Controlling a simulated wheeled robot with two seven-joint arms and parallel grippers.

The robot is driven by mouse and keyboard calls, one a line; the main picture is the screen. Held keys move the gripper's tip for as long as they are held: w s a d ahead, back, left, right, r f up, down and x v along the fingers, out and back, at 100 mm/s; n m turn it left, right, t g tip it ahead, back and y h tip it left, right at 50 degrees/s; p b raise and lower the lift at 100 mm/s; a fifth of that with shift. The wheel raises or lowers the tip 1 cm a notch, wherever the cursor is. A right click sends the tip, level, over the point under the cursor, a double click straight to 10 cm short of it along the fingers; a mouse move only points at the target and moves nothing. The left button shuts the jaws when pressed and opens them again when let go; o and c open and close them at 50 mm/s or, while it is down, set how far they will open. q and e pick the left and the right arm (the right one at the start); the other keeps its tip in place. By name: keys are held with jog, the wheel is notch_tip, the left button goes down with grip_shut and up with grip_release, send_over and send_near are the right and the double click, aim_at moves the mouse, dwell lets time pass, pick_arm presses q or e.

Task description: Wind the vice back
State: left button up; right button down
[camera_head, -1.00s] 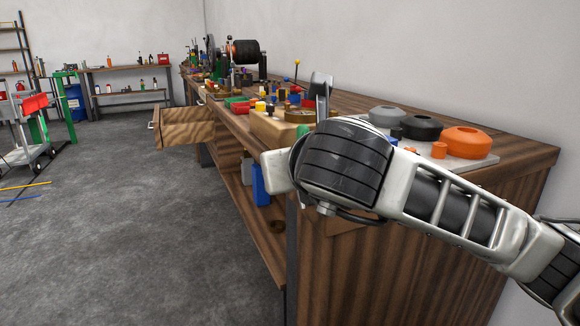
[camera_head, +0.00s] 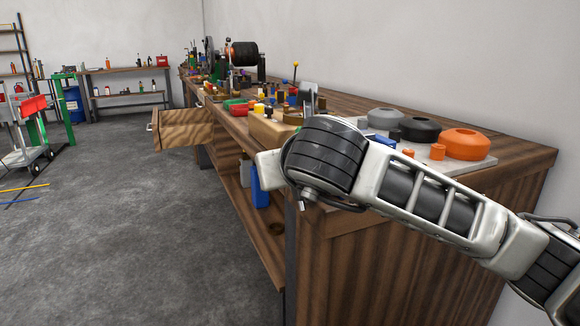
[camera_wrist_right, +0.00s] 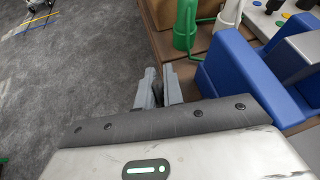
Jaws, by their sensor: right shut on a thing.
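The blue vice (camera_wrist_right: 240,80) stands at the bench edge in the right wrist view, with a grey metal part (camera_wrist_right: 302,58) on its right side. My right gripper (camera_wrist_right: 158,86) is beside the vice, to its left in that view. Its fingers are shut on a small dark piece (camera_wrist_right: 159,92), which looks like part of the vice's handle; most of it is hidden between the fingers. In the head view my right arm crosses the bench end and hides the vice and the gripper. My left gripper is not in view.
The long wooden bench (camera_head: 370,255) carries orange, black and grey round parts (camera_head: 465,144) and many small items. An open drawer (camera_head: 183,131) juts out farther along. A green bottle-like thing (camera_wrist_right: 186,25) stands close beyond the gripper.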

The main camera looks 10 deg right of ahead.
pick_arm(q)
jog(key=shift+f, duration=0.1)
pick_arm(e)
jog(key=shift+f+g, duration=0.1)
jog(key=shift+g, duration=0.2)
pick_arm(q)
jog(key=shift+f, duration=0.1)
pick_arm(e)
jog(key=c, duration=1.5)
grip_release()
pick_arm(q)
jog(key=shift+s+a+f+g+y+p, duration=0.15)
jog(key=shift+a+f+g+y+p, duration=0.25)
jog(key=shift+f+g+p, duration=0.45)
pick_arm(e)
jog(key=v, duration=1.6)
jog(key=shift+a, duration=0.15)
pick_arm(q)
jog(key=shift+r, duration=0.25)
pick_arm(e)
jog(key=shift+w, duration=0.1)
